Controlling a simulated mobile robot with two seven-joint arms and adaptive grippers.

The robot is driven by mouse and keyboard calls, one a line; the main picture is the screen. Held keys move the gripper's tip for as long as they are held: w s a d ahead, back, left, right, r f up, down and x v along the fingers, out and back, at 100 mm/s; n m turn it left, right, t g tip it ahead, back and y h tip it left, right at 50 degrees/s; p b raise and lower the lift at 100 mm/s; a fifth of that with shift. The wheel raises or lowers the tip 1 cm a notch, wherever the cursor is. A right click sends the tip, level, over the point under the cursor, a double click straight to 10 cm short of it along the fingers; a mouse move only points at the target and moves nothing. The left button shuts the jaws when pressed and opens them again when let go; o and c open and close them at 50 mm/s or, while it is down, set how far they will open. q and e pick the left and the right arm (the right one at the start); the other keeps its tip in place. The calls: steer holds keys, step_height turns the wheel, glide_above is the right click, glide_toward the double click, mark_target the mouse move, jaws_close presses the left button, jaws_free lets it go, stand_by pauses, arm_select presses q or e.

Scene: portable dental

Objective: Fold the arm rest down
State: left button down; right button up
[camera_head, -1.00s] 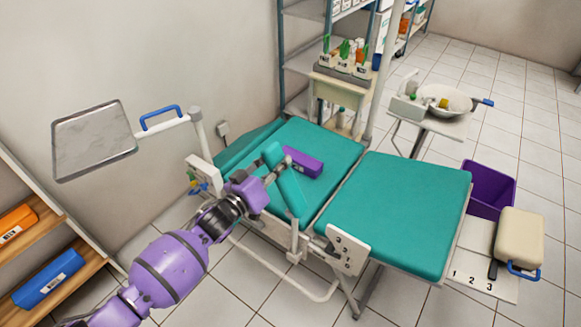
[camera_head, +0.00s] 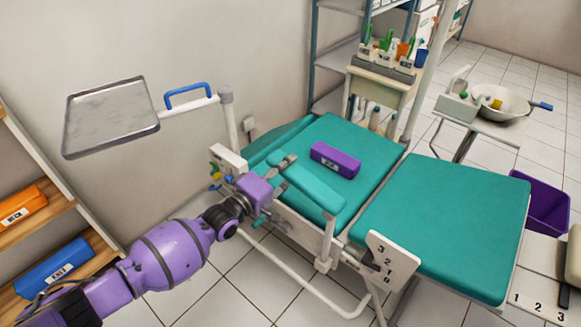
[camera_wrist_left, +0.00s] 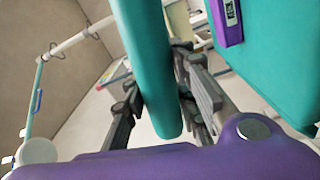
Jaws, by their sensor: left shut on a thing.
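The arm rest (camera_head: 308,184) is a long teal pad on the near side of the teal dental chair (camera_head: 440,220). It lies low and close to level, over the edge of the seat, with its far end near a white post. My left gripper (camera_head: 275,188) is shut on the pad's near-left end, one finger on each side. In the left wrist view the arm rest (camera_wrist_left: 148,65) runs between the dark fingers (camera_wrist_left: 155,105). My right gripper is in neither view.
A purple box (camera_head: 335,160) lies on the seat just beyond the arm rest. A metal tray (camera_head: 108,117) on a blue-handled arm (camera_head: 187,95) hangs at the left. Shelves with orange and blue boxes (camera_head: 55,266) stand at lower left. A basin (camera_head: 495,101) stands at upper right.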

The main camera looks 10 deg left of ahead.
arm_select(q)
steer(key=f+b, duration=0.1)
steer(key=f+n+b, duration=0.2)
steer(key=shift+w+a+f, duration=0.1)
steer(key=shift+a+f, duration=0.15)
steer(key=shift+f, duration=0.1)
steer(key=c, duration=1.4)
jaws_free()
